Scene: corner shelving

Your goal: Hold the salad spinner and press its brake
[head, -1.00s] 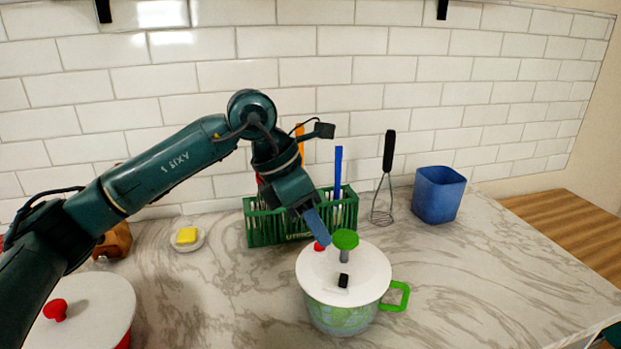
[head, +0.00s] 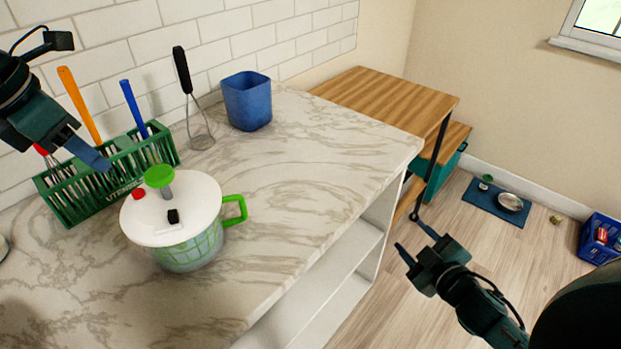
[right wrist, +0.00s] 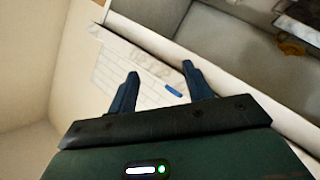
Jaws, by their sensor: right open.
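The salad spinner (head: 178,240) stands upright on the marble counter, with a see-through, green-patterned bowl and a green side handle (head: 236,209). Its white lid (head: 200,200) bears a green knob (head: 159,176), a red button (head: 138,193) and a black button (head: 173,216). My left gripper (head: 106,166) points down, up and left of the lid, apart from it in the picture; its fingers overlap, so its opening is unclear. My right gripper (head: 412,236) is open and empty, right of the counter's front edge. Its spread fingers also show in the right wrist view (right wrist: 163,82).
Behind the spinner are a green utensil basket (head: 150,155), a whisk (head: 201,138) and a blue cup (head: 247,103). Counter right of the handle is clear. A wooden table (head: 385,95) adjoins the far end. A blue mat (head: 485,207) and blue crate (head: 590,240) are on the floor.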

